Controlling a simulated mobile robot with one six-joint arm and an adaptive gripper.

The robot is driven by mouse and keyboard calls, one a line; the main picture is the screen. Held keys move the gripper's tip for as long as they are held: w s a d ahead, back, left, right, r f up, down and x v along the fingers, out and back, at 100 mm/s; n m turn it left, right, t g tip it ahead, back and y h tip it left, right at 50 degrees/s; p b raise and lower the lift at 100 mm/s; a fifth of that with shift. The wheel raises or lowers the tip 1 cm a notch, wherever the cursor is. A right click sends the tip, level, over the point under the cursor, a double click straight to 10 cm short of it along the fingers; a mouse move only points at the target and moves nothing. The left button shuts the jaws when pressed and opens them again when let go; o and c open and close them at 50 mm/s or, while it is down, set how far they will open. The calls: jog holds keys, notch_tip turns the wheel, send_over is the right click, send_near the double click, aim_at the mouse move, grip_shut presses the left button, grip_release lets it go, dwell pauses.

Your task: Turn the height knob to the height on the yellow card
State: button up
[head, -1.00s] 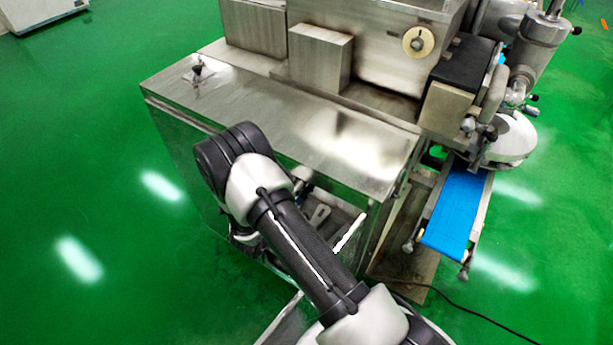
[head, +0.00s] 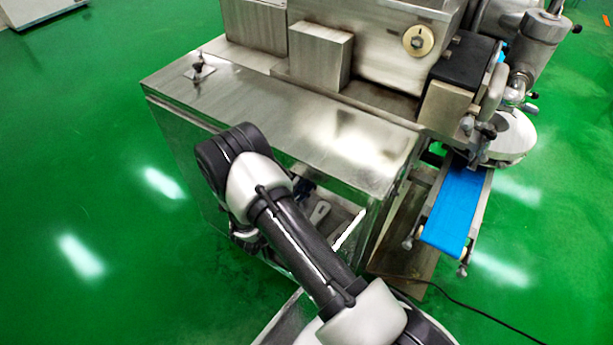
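A round cream dial (head: 418,41) with a dark centre is on the front face of the steel encrusting machine (head: 385,65). A small dark knob or lever (head: 198,68) stands on a plate on top of the steel cabinet at the left. I cannot tell for sure which of them is the height knob. No yellow card can be made out, and no scale can be read. My arm rises from the bottom of the head view and bends in front of the cabinet. My gripper's fingers do not show; they are hidden behind my arm or the cabinet.
A blue conveyor belt (head: 458,212) sticks out at the right, beside a black cable on the floor. The green floor (head: 80,150) at the left is clear.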

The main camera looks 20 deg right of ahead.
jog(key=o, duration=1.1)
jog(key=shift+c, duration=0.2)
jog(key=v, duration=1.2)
